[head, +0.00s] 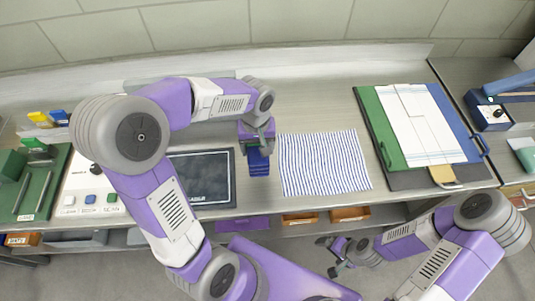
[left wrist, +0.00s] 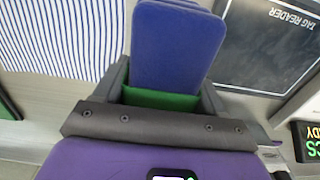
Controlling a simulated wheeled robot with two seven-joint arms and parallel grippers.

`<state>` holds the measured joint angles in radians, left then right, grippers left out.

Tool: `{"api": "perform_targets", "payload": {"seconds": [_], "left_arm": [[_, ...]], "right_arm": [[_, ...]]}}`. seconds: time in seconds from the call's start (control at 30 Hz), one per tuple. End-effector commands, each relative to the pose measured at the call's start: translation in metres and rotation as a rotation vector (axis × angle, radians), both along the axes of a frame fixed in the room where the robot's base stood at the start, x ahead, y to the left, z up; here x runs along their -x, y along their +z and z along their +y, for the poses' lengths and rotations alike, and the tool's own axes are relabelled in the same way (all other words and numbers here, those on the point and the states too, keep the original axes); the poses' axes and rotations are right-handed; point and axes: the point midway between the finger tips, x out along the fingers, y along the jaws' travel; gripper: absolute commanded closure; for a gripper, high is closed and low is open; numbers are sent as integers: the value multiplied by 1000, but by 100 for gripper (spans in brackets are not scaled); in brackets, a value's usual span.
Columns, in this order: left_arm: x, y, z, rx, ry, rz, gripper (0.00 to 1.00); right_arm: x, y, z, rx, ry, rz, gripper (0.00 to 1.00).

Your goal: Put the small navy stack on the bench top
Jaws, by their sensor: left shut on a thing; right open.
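The small navy stack (head: 258,163) hangs from my left gripper (head: 257,146), over the bench top (head: 310,85) between the dark tag reader pad and the striped cloth. In the left wrist view the navy stack (left wrist: 175,45) shows as layered flat navy pieces with rounded corners, between the grey fingers of the left gripper (left wrist: 165,88). A green strip (left wrist: 160,98) shows at its near end. The gap between the stack and the bench top is hard to judge. My right gripper (head: 335,257) is open and empty, low in front of the bench.
The tag reader pad (head: 215,180) lies left of the stack and the striped cloth (head: 325,163) right of it. Bare bench lies behind the cloth.

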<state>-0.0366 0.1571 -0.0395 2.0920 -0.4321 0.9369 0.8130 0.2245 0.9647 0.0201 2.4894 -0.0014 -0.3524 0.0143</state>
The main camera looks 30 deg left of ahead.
Motion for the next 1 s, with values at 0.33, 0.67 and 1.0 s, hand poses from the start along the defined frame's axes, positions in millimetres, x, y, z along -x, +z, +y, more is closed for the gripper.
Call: {"api": "perform_targets", "payload": {"seconds": [0.33,0.67,1.0], "left_arm": [[1,-57,0,0,1,4,69],[1,-94,0,0,0,4,69],[1,-98,0,0,0,0,69]], "right_arm": [[1,-12,0,0,0,2,5],[1,-20,0,0,-1,1,5],[1,-22,0,0,-1,1,5]]}}
